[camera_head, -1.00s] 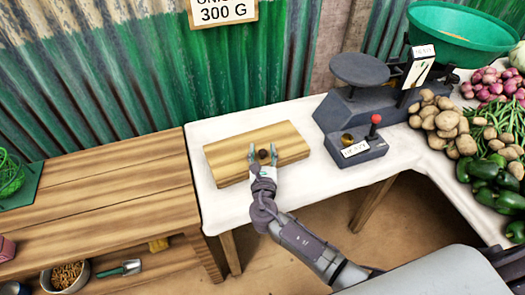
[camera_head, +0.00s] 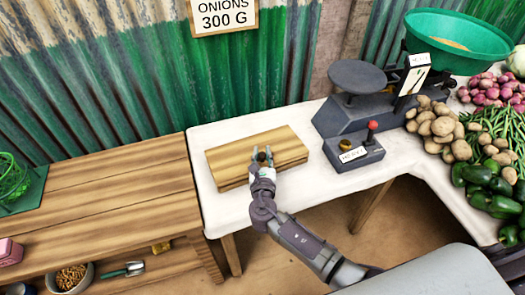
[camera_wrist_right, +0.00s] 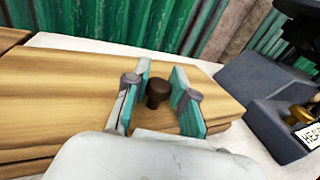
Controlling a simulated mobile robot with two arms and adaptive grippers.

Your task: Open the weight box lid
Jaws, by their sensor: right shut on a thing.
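The wooden weight box (camera_head: 228,161) lies on the white-covered table, and its flat lid looks closed. In the right wrist view the lid (camera_wrist_right: 60,95) shows a dark round knob (camera_wrist_right: 158,90) near its front edge. My right gripper (camera_head: 262,156) reaches over the front of the box. The inside of the box is hidden. My left gripper is not in view.
A dark balance scale (camera_head: 352,108) with a green pan (camera_head: 458,36) stands right of the box. A small block with a red-topped lever (camera_head: 355,153) sits in front of it. Vegetables (camera_head: 490,150) fill the right side. A wooden bench (camera_head: 110,200) adjoins at left.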

